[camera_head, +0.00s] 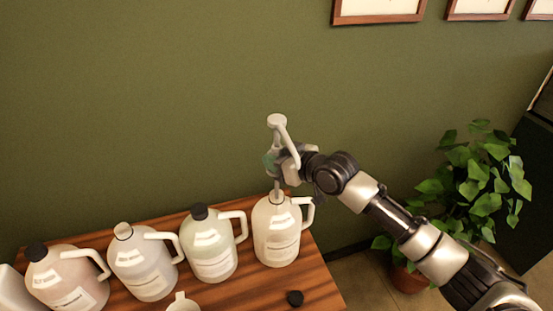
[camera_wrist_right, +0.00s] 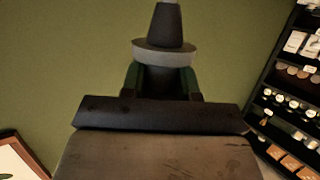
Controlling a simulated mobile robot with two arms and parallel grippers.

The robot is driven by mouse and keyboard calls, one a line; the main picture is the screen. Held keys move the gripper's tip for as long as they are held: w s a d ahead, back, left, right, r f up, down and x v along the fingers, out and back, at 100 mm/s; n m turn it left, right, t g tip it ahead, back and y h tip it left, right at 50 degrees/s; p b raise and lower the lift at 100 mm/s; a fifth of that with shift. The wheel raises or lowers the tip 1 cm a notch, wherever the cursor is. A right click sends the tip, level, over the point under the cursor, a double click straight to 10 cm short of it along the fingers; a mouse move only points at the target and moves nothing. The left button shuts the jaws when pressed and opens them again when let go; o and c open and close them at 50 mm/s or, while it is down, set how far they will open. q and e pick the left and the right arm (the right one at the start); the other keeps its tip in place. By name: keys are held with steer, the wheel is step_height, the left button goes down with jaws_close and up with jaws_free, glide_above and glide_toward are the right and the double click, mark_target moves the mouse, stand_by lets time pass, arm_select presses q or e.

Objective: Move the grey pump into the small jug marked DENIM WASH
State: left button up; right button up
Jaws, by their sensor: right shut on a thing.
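My right gripper (camera_head: 279,165) is shut on the grey pump (camera_head: 277,121) and holds it upright above the rightmost jug (camera_head: 277,240). The pump's tube runs down to that jug's open mouth; its lower end is hidden, so I cannot tell how deep it sits. In the right wrist view the pump's round collar (camera_wrist_right: 165,52) shows between the fingertips (camera_wrist_right: 163,80). The jug is pale, with a handle on its right and a white label. The label's words are too small to read, so I cannot tell which jug is marked DENIM WASH. My left gripper is out of view.
On the wooden table (camera_head: 250,290) stand a black-capped pinkish jug (camera_head: 66,280), a pale-capped jug (camera_head: 143,265) and a black-capped greenish jug (camera_head: 211,245). A loose black cap (camera_head: 294,298) lies in front. A small white vessel (camera_head: 182,304) is cut off below. A plant (camera_head: 475,175) stands right.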

mark_target(279, 141)
steer(key=shift+r+p, duration=1.8)
steer(key=shift+r, duration=0.85)
steer(key=shift+r+p, duration=0.95)
steer(key=shift+r, duration=2.55)
steer(key=shift+r, duration=0.1)
steer(key=shift+r, duration=1)
steer(key=shift+s+f, duration=0.1)
